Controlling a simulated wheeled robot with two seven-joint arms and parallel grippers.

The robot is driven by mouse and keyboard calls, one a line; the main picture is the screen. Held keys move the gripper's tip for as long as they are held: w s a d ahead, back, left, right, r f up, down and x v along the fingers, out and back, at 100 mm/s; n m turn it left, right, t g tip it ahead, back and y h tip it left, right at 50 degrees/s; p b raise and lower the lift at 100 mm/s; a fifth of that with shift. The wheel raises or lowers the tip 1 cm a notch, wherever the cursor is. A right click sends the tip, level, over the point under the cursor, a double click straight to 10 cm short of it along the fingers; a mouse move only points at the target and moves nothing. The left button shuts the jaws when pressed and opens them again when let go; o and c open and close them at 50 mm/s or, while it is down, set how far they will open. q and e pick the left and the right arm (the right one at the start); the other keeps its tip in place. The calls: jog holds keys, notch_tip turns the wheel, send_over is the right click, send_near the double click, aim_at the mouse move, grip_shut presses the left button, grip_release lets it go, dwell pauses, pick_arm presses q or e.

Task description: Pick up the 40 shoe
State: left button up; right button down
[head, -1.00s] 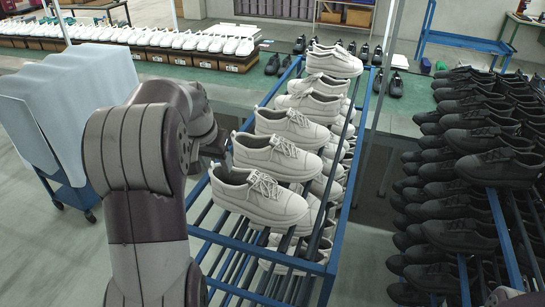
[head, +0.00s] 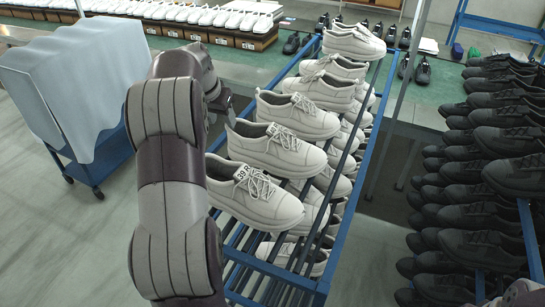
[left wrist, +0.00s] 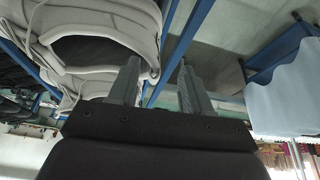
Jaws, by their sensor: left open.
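White sneakers stand in a row on a blue rack (head: 322,284). The nearest sneaker (head: 268,208) has a tag on its tongue that looks like 39. The second sneaker (head: 265,152) and third sneaker (head: 322,120) also carry tags, too small to read surely, so I cannot tell which is the 40 shoe. My left gripper (head: 222,106) is at the heel side of the row, partly hidden behind my arm. In the left wrist view the open fingers (left wrist: 160,88) are beside a white shoe's heel (left wrist: 150,68), whose edge shows between them. Nothing is gripped.
Black shoes (head: 485,245) fill a rack on the right. A covered blue cart (head: 65,85) stands at the left. Floor is clear between cart and rack.

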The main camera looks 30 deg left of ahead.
pick_arm(q)
jog(key=w+f+p, duration=0.1)
jog(key=f, duration=0.1)
jog(key=w+f+p, duration=0.1)
jog(key=w+f, duration=0.1)
jog(key=shift+w+p, duration=0.1)
jog(key=shift+p, duration=0.2)
jog(key=shift+d+f, duration=0.15)
jog(key=shift+f, duration=0.05)
jog(key=shift+s+r, duration=0.1)
jog(key=shift+s, duration=0.35)
jog(key=shift+c, duration=0.4)
jog(key=c, duration=0.5)
jog(key=shift+w, duration=0.15)
grip_shut()
pick_arm(e)
jog(key=r, duration=0.3)
jog(key=shift+w+d, duration=0.1)
jog(key=shift+w, duration=0.25)
